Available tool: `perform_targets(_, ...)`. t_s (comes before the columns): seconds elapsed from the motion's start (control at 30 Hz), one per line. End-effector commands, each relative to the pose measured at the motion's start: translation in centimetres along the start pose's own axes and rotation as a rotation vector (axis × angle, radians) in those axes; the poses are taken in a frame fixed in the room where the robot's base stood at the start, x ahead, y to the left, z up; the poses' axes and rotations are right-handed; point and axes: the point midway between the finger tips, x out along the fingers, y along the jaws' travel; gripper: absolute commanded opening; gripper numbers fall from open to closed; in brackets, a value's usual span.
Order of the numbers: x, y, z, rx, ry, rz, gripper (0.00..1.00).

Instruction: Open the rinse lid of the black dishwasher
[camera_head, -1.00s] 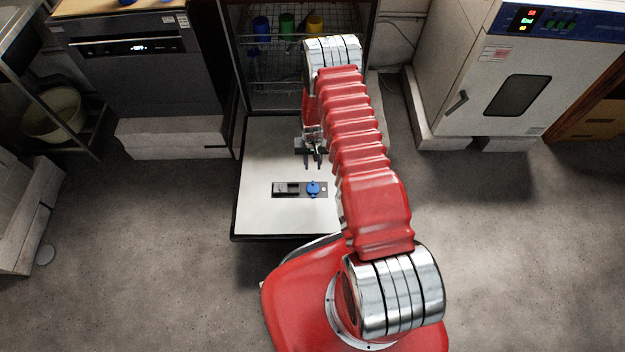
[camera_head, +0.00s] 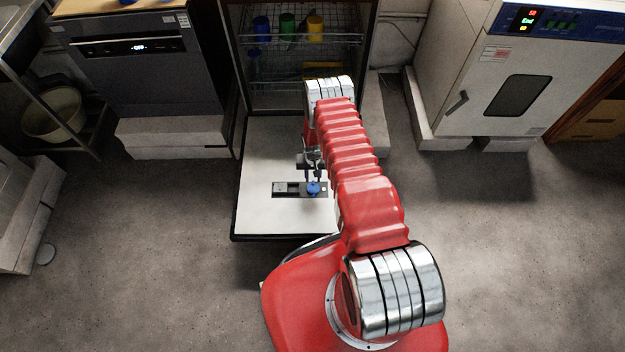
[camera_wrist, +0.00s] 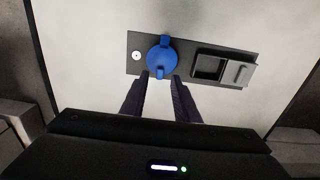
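The dishwasher's door (camera_head: 265,217) is folded down flat, its white inner face up. A dark dispenser panel (camera_head: 284,188) lies on it. The blue round rinse lid (camera_head: 314,188) sits at the panel's right end in the head view; in the wrist view the lid (camera_wrist: 162,59) shows two raised tabs. My gripper (camera_head: 313,178) is at the lid. In the wrist view my gripper's fingers (camera_wrist: 160,82) are apart, one to each side of the lid's near tab, with a gap between them. I cannot tell whether they touch the lid.
Beside the lid is an open compartment (camera_wrist: 207,67) with a grey sliding cover (camera_wrist: 238,73). Racks with coloured cups (camera_head: 287,27) stand inside the dishwasher. Another dark appliance (camera_head: 140,75) is at left, a white oven (camera_head: 515,75) at right. Floor on both sides is clear.

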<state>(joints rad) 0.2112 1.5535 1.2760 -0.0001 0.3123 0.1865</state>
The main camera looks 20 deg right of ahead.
Motion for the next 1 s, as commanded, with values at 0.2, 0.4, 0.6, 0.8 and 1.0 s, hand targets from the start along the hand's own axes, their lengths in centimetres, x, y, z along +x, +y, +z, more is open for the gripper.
perform_targets(0.2, 1.8, 0.0, 0.0, 0.000, 0.000, 0.000, 0.28)
perform_targets(0.4, 2.3, 0.0, 0.0, 0.000, 0.000, 0.000, 0.28)
perform_targets(0.6, 2.3, 0.0, 0.0, 0.000, 0.000, 0.000, 0.28)
perform_targets(0.8, 2.3, 0.0, 0.0, 0.000, 0.000, 0.000, 0.15)
perform_targets(1.0, 2.3, 0.0, 0.0, 0.000, 0.000, 0.000, 0.01)
